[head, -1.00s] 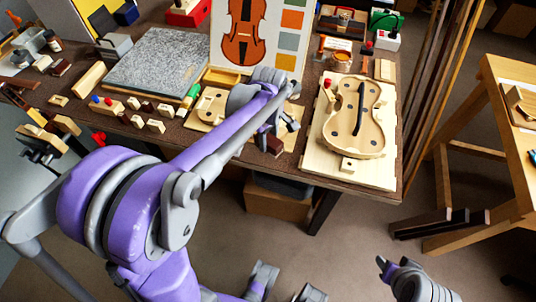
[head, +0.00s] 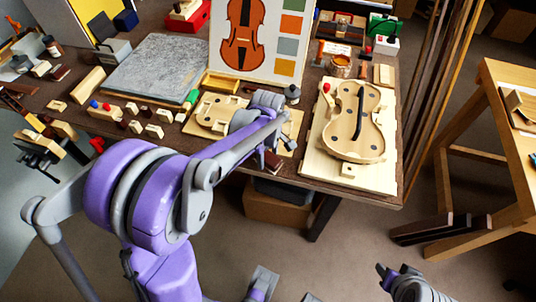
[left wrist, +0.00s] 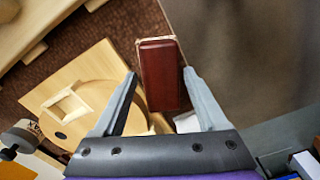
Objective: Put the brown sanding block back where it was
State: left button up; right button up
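The brown sanding block (left wrist: 162,75) is a dark red-brown block with a thin pale edge along its base. In the head view the block (head: 272,161) shows just below my left gripper (head: 273,150), near the front edge of the bench. I cannot tell whether it touches the bench top. My right gripper (head: 386,273) is at the lower right, away from the bench, and its fingers are not clear.
A small wooden violin-shaped piece on a board (head: 212,112) lies beside my left gripper. A large board with a violin body (head: 315,165) lies to the right. Several small blocks (head: 136,127) stand to the left. Floor shows beyond the bench edge.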

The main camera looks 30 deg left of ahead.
aim_at(268, 156)
pick_arm(q)
jog(key=shift+r, duration=0.15)
jog(key=shift+r, duration=0.3)
notch_tip(268, 156, up, 11)
jog(key=p, duration=0.2)
jog(key=s+d+f+m+t, duration=0.1)
jog(key=s+d+m, duration=0.1)
jog(key=s+m, duration=0.3)
jog(key=s+d+f+m+t, duration=0.2)
jog(key=s+m, duration=0.3)
jog(key=s, duration=0.1)
jog(key=s+d+f+m+t, duration=0.2)
jog(key=s+m, duration=0.4)
jog(key=shift+d, duration=0.4)
